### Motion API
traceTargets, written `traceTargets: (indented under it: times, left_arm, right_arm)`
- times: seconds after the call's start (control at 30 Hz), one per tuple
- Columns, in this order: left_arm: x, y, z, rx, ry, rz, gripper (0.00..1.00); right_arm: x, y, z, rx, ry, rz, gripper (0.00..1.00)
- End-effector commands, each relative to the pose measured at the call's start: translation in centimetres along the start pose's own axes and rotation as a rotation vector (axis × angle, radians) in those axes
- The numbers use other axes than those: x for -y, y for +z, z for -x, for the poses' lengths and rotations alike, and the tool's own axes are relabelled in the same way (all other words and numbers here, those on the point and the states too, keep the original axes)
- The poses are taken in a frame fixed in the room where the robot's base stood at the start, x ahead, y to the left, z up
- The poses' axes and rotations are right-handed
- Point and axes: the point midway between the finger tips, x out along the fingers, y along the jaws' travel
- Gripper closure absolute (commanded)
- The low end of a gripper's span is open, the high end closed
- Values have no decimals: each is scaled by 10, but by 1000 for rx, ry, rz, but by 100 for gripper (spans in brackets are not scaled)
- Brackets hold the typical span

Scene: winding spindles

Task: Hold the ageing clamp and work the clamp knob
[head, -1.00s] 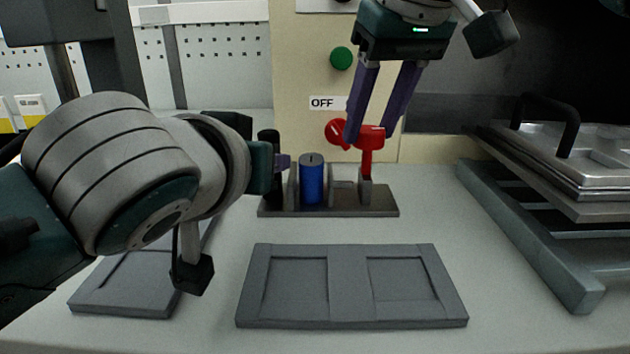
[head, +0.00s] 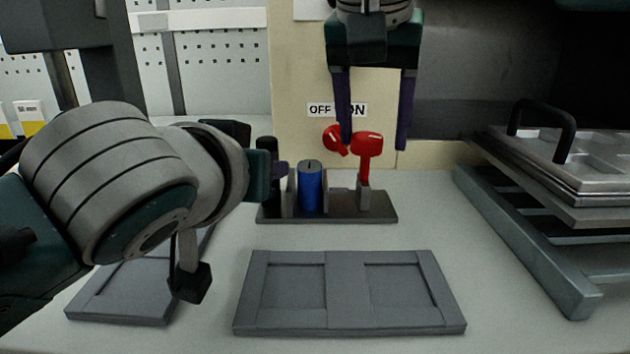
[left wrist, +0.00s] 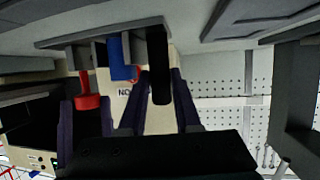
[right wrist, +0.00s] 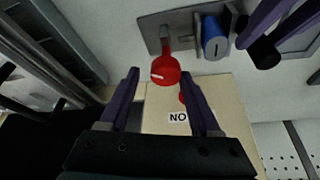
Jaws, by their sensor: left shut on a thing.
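The ageing clamp is a dark base plate (head: 330,212) bearing a blue cylinder (head: 309,187), grey blocks, a black upright handle (head: 266,160) at its left and a red clamp knob (head: 367,145) on a stem at its right. My left gripper (head: 281,168) is shut on the black handle, which also shows between its fingers in the left wrist view (left wrist: 160,85). My right gripper (head: 372,145) is open, pointing down, its fingers spread to either side of the knob. In the right wrist view the knob (right wrist: 165,71) lies between and beyond the fingertips, apparently untouched.
A second red part (head: 335,140) shows behind, by the cream panel with an OFF/ON label (head: 337,110). A grey two-recess tray (head: 340,327) lies in front, another (head: 120,300) at left. A metal lidded unit with a black handle (head: 545,115) stands at right.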

Motion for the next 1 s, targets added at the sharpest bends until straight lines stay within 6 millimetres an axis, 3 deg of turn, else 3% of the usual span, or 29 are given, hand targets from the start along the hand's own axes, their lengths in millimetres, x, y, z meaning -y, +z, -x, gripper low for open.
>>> traceTargets:
  times: [0.13,0.53,0.9,1.0]
  left_arm:
    - [3,4,-1,12,-9,-2,100]
    - [2,5,-1,12,-8,-2,100]
    - [2,5,-1,12,-7,-1,100]
    - [2,5,-1,12,-7,-1,100]
  right_arm:
    - [0,1,-1,1,0,1,24]
    - [2,1,0,2,-15,24,24]
    - [1,1,0,0,-236,556,24]
    - [1,1,0,1,-267,632,24]
